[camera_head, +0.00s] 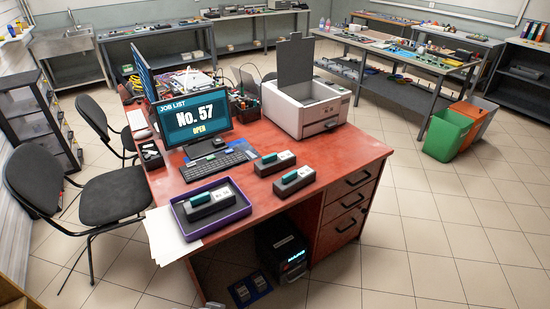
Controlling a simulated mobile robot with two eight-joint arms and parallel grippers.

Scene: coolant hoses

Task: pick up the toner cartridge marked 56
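Dark grey toner cartridges with green tops and small white labels lie on the red desk (345,154). One cartridge (275,163) lies near the desk's middle, and another cartridge (294,181) lies nearer the front edge. A further cartridge (210,202) lies in a purple-rimmed tray (242,211) at the front left. The label numbers are too small to read, so I cannot tell which is marked 56. The monitor (196,122) reads "JOB LIST No. 57 OPEN". Neither of my grippers is in view.
A printer (305,108) with its lid raised stands at the desk's back right. A keyboard (217,165) lies before the monitor. White paper (168,237) sticks out under the tray. Black chairs (97,195) stand left; green (447,136) and orange bins stand right.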

